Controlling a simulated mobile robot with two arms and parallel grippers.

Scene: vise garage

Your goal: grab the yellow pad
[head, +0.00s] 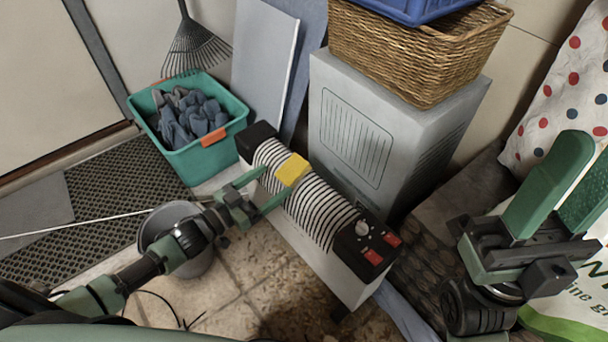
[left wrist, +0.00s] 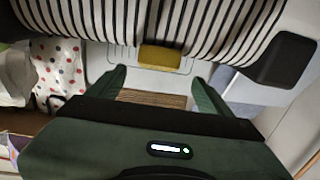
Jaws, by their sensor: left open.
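The yellow pad (head: 292,169) is a small block on top of a long black-and-white striped roll (head: 318,208) with black end blocks. It also shows in the left wrist view (left wrist: 160,57), centred ahead of the fingers. My left gripper (head: 277,183) is open, with its green fingertips close to the roll on the near-left side of the pad. In the left wrist view the pad lies beyond the fingertips (left wrist: 160,85), with nothing between them. My right gripper (head: 560,190) stands at the right, its green fingers apart and empty, away from the pad.
A grey cabinet (head: 350,140) with a wicker basket (head: 410,50) stands behind the roll. A teal bin (head: 200,160) of blue-grey cloth is at back left. A grey bucket (head: 180,262) sits under my left arm. A dotted white cloth (head: 560,80) hangs at right.

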